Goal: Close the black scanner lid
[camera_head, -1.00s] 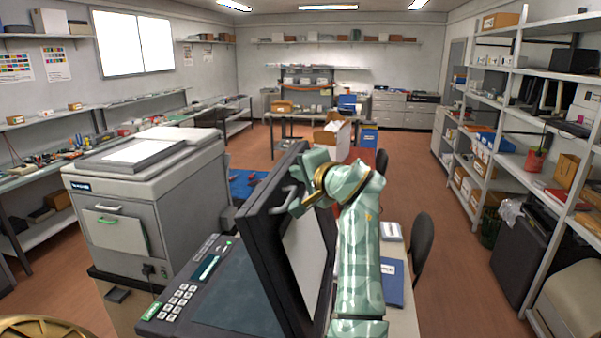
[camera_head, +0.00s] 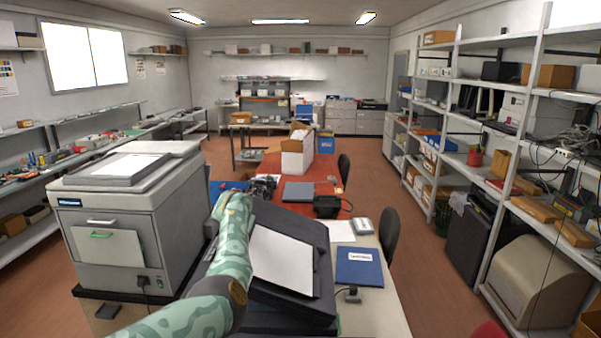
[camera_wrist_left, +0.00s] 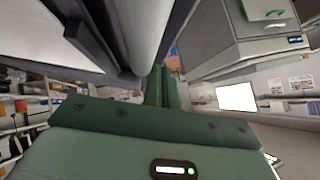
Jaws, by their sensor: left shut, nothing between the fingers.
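My right gripper is not in view.
A grey copier (camera_head: 130,215) stands at the left. A blue folder (camera_head: 358,268) and a small black device lie on the table right of the lid. A black chair (camera_head: 390,232) stands beyond. Shelves line the right wall, with free floor before them.

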